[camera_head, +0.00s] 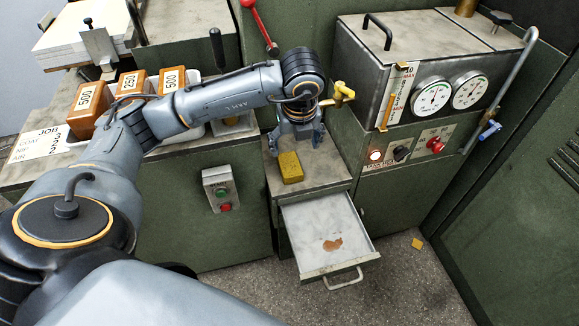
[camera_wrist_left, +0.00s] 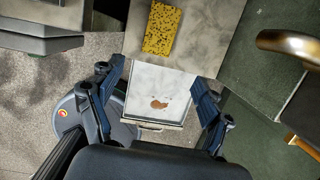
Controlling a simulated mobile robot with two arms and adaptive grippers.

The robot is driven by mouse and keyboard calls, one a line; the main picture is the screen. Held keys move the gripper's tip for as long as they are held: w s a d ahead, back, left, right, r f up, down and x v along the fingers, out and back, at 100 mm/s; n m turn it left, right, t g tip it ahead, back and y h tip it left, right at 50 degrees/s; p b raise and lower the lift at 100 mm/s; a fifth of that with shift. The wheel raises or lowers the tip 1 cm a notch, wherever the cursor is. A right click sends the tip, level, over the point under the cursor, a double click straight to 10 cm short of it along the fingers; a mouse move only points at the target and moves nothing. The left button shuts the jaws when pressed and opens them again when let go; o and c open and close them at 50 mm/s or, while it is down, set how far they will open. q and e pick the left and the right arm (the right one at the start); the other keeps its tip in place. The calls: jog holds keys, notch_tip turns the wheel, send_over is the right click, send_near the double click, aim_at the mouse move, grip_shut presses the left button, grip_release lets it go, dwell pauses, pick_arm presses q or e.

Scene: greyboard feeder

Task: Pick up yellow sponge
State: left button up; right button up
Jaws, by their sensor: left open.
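The yellow sponge (camera_head: 290,167) is a small speckled block lying on the grey top of the low cabinet (camera_head: 325,177), above the pulled-out drawer. It also shows in the left wrist view (camera_wrist_left: 162,28), at the top, beyond my open fingers. My left gripper (camera_head: 298,140) is open and points down just behind the sponge in the head view. In the left wrist view my left gripper (camera_wrist_left: 158,100) has its fingers wide apart with nothing between them. The sponge is not between the fingers. My right gripper is not in view.
The open drawer (camera_head: 300,225) holds a brown stain or patch and sticks out over the floor. A grey machine with two dials (camera_head: 450,95) stands at the right. Orange numbered blocks (camera_head: 90,105) sit on the left counter. A small yellow piece (camera_head: 417,243) lies on the floor.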

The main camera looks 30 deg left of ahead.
pick_arm(q)
jog(key=b, duration=0.1)
send_over(290, 164)
jog(key=s+d, duration=0.1)
jog(key=s, duration=0.1)
jog(key=x, duration=0.4)
jog(key=s+d+x, duration=0.1)
jog(key=x, duration=0.2)
jog(key=shift+s+d+f, duration=0.1)
jog(key=shift+s+f, duration=0.05)
jog(key=x, duration=0.3)
jog(key=b+x, duration=0.1)
jog(key=x, duration=0.1)
jog(key=shift+w+f, duration=0.15)
jog(key=shift+w, duration=0.3)
jog(key=shift+w+f, duration=0.1)
jog(key=shift+f, duration=0.2)
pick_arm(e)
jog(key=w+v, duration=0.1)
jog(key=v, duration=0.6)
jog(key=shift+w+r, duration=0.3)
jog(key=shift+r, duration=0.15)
pick_arm(q)
jog(key=c, duration=0.9)
